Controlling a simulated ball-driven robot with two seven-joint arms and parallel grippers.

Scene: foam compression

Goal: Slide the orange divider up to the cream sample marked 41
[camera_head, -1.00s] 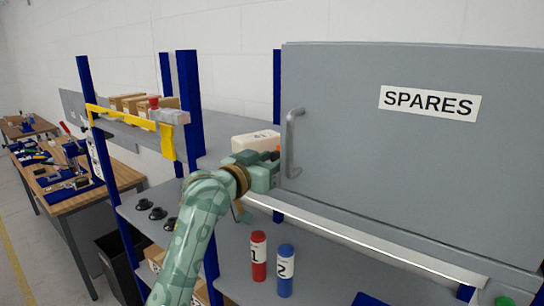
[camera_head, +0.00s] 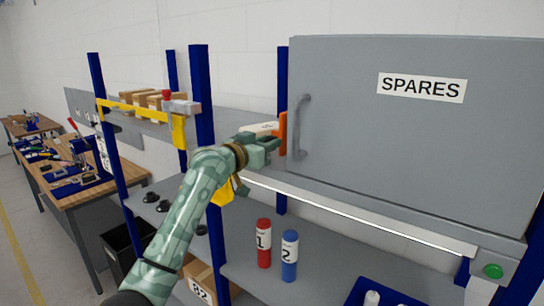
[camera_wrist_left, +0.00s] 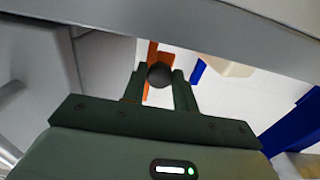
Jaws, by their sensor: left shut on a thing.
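The orange divider (camera_head: 283,132) stands upright at the left edge of the grey cabinet. In the left wrist view, the orange divider (camera_wrist_left: 152,52) shows behind a dark round knob (camera_wrist_left: 160,75). My left gripper (camera_head: 274,146) is shut on this knob, which sits between its fingers (camera_wrist_left: 160,84). The cream sample (camera_head: 259,128) lies on the shelf left of the divider, partly behind my gripper. In the left wrist view, a cream block (camera_wrist_left: 235,69) is apart from the divider, with white surface between them. The number 41 is not readable. My right gripper is not in view.
The grey SPARES cabinet (camera_head: 415,140) with its handle (camera_head: 301,127) stands close right of my gripper. Blue posts (camera_head: 202,95) and a yellow bracket (camera_head: 140,110) stand left. Red (camera_head: 263,243) and blue (camera_head: 289,256) cylinders stand on the lower shelf.

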